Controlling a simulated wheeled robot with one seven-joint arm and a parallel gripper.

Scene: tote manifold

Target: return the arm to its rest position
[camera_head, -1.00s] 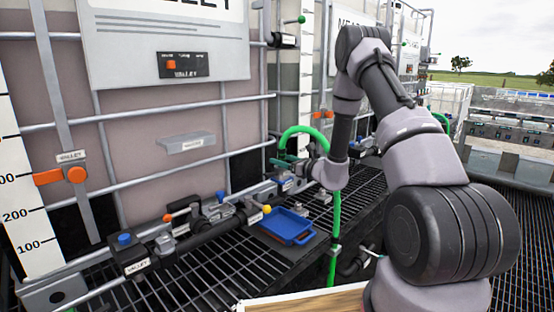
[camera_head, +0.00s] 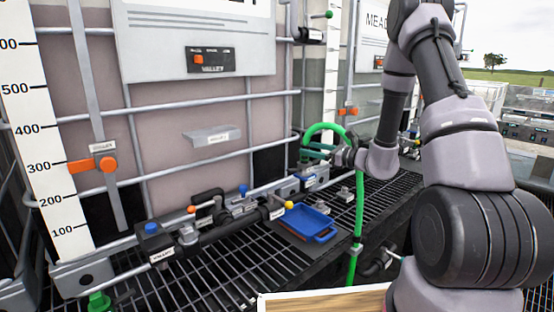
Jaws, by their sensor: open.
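My arm rises on the right of the head view, bends at the top and comes down toward the manifold. My gripper (camera_head: 316,150) is at the arm's far end, near the green hose (camera_head: 361,205), pointing left toward the tote cage. It looks open, with its small greenish fingers apart. I cannot tell whether the fingers touch the hose, which loops just above and behind them. I see nothing held between the fingers.
A blue tray (camera_head: 307,224) lies on the black grating (camera_head: 225,270) below my gripper. Pipework with valves (camera_head: 222,214) runs along the tote (camera_head: 180,125). A wooden board (camera_head: 325,303) is at the front edge. More totes stand behind my arm.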

